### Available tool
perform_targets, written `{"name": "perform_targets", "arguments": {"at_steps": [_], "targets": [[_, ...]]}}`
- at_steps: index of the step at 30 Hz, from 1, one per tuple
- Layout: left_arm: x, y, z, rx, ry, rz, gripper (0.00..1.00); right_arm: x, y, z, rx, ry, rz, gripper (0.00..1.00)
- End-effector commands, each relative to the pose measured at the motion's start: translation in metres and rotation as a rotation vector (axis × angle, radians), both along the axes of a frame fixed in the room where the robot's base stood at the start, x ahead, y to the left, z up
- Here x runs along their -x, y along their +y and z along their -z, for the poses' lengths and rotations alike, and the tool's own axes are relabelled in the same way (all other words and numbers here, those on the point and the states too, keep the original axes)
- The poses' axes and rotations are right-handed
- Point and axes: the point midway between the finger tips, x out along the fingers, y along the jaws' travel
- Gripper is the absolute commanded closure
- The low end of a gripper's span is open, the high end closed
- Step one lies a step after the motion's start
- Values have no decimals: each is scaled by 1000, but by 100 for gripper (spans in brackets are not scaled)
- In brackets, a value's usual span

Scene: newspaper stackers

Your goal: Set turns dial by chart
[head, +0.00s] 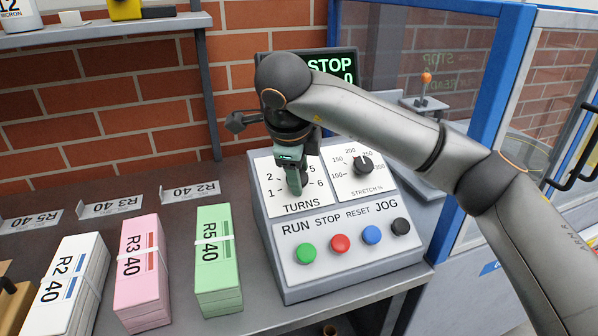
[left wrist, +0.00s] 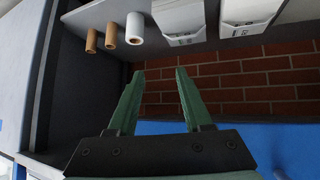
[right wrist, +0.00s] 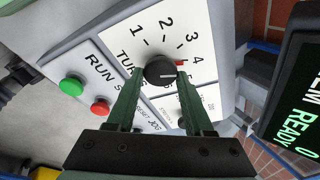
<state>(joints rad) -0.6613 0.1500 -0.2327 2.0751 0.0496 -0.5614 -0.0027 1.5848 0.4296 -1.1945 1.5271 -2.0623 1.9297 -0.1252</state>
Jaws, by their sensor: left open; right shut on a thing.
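The black TURNS dial (right wrist: 160,70) sits on the white numbered face of the control console (head: 345,288). I cannot make out a chart.
The STRETCH % dial (head: 362,164) is right of TURNS. Green (head: 305,253), red (head: 340,243), blue (head: 372,234) and black (head: 401,226) buttons line the console's front. Strapped white (head: 72,285), pink (head: 142,272) and green (head: 217,260) stacks stand left. A screen (head: 330,68) reads STOP.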

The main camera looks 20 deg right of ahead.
Motion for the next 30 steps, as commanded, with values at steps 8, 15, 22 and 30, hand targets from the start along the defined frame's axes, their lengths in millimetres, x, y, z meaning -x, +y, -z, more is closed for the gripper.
{"name": "perform_targets", "arguments": {"at_steps": [8, 15, 22, 30], "targets": [[0, -1, 0, 1, -1, 1, 50, 0, 0, 0, -13, 0, 23, 100], [0, -1, 0, 1, 0, 1, 50, 0, 0, 0, -13, 0, 22, 100], [0, -1, 0, 1, 0, 1, 50, 0, 0, 0, -12, 0, 22, 27], [1, -1, 1, 1, 2, 2, 50, 0, 0, 0, -12, 0, 22, 21]]}}
